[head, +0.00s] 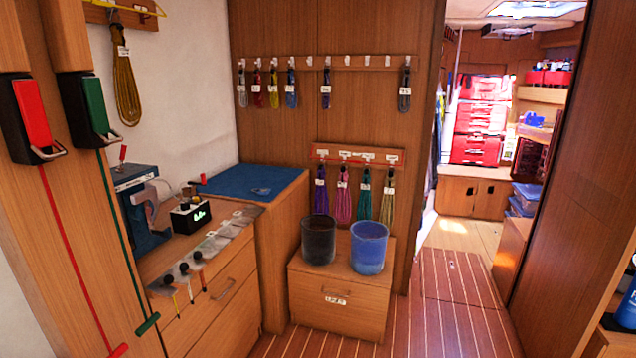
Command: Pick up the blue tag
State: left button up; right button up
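A small flat blue piece (261,191) lies near the front right part of the blue mat (235,177). It looks like a tag, but it is small and close in colour to the mat, so I cannot be sure. The mat covers the top of a wooden cabinet (283,240) in the corner. Neither of my grippers shows in the head view.
A black bucket (318,242) and a blue bucket (368,248) stand on a low wooden box (338,300). A blue machine (140,210) stands on the left counter. Coiled lines hang from wall racks (330,62). Striped floor (450,300) is clear at right.

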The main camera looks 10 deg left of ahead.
aim_at(264, 192)
jog(key=z, duration=0.2)
jog(key=i, duration=2.2)
jog(key=u, duration=0.35)
